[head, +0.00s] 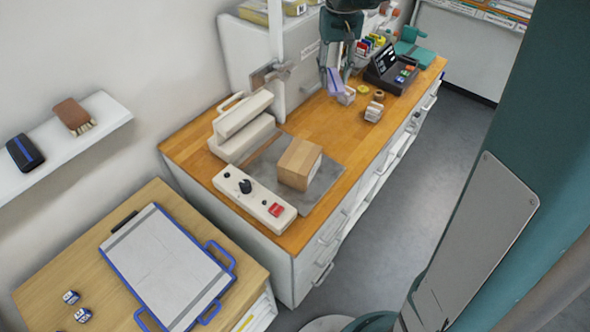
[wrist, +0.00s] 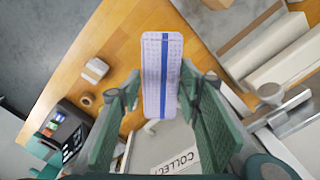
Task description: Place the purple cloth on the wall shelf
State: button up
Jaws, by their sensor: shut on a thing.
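The purple cloth (wrist: 161,70) is a pale lavender folded strip with a blue stripe. It is between the fingers of my gripper (wrist: 160,92) in the wrist view. In the head view the cloth (head: 334,82) hangs at the tips of my gripper (head: 340,76), above the far part of the wooden counter. The gripper is shut on it. The white wall shelf (head: 60,148) is at the left of the head view, far from the gripper.
A lower table (head: 60,240) bears a blue-framed board (head: 165,268). A white cabinet (head: 245,60) stands near the gripper.

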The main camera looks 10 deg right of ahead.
notch_tip(320, 180, up, 8)
jog(key=shift+f, duration=0.2)
jog(key=s+a+m+p, duration=0.4)
jog(key=s+a, duration=0.1)
jog(key=a, duration=0.8)
jog(key=m+p, duration=0.3)
jog(key=m, duration=0.2)
send_over(268, 163)
notch_tip(268, 163, down, 17)
jog(key=shift+f, duration=0.55)
jog(key=shift+f, duration=0.1)
jog(key=shift+f, duration=2.8)
jog(key=shift+f, duration=2.1)
